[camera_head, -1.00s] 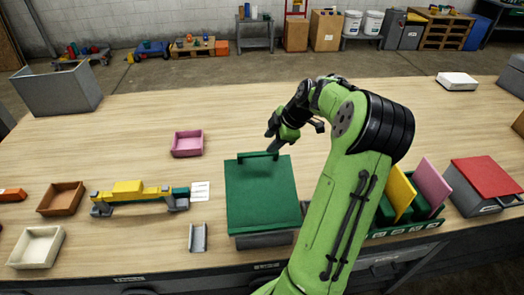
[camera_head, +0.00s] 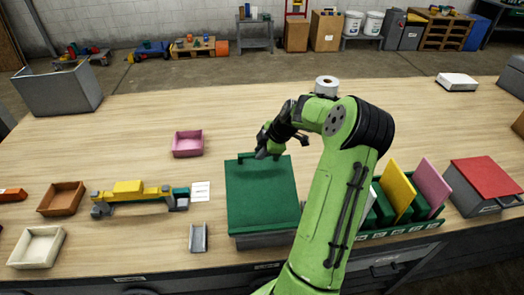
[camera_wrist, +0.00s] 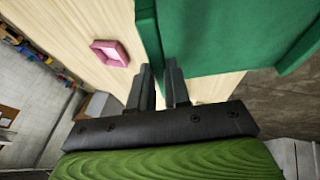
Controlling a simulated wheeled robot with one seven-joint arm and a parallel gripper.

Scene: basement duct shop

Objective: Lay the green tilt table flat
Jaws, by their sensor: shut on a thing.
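The green tilt table (camera_head: 262,200) sits on a grey base (camera_head: 265,240) at the middle of the bench's near side. A raised green bar runs along its far edge, and I cannot tell the exact tilt of its top. The green top (camera_wrist: 230,35) spreads to the right there. The fingertips are partly hidden by my wrist in the head view.
A pink tray (camera_head: 188,144) lies beyond and left of the table. A yellow and grey device (camera_head: 140,195) and a small grey channel (camera_head: 198,238) lie to the left. A green rack (camera_head: 400,225) with upright panels stands right. A white roll (camera_head: 326,86) stands behind my arm.

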